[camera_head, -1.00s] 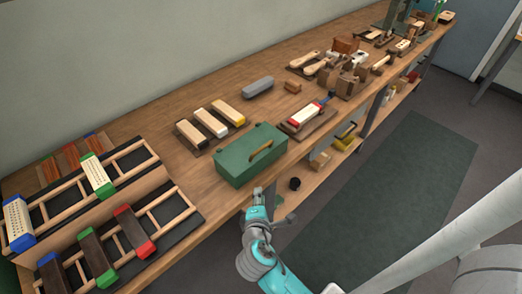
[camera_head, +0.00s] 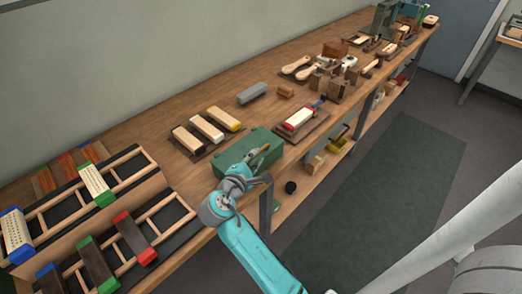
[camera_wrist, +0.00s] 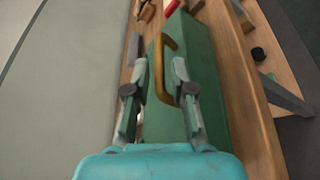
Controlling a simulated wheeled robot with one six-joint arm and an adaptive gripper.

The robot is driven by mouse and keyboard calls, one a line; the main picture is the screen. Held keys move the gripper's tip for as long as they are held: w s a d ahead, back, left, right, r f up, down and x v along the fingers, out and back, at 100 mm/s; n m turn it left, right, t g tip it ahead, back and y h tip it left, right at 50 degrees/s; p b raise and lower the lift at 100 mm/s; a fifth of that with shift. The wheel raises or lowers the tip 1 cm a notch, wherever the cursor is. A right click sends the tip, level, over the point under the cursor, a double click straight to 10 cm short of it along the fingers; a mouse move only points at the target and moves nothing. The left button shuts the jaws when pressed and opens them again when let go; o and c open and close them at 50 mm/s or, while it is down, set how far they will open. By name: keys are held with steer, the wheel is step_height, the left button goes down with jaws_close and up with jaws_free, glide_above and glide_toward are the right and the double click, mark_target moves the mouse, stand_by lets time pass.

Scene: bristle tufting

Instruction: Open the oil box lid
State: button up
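The oil box is a green box (camera_head: 270,139) with a brass-coloured handle on its lid. It stands near the front edge of the bench, and its lid looks shut. In the wrist view the green box (camera_wrist: 205,62) runs up the picture, with the curved handle (camera_wrist: 159,72) toward its left side. My gripper (camera_head: 253,157) is over the box lid and hides part of it in the head view. In the wrist view my gripper (camera_wrist: 159,64) is open, with the handle showing between its two fingers. I cannot tell whether either finger touches the handle.
Several brush blocks (camera_head: 207,128) lie behind the box. A red-and-white brush (camera_head: 299,117) lies on a board to its right. Wooden racks with brushes (camera_head: 95,184) stand at the left. A black round item (camera_head: 291,187) sits on the lower shelf.

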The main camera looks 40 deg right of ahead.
mark_target(260, 152)
steer(key=shift+x, duration=2.5)
jaws_close()
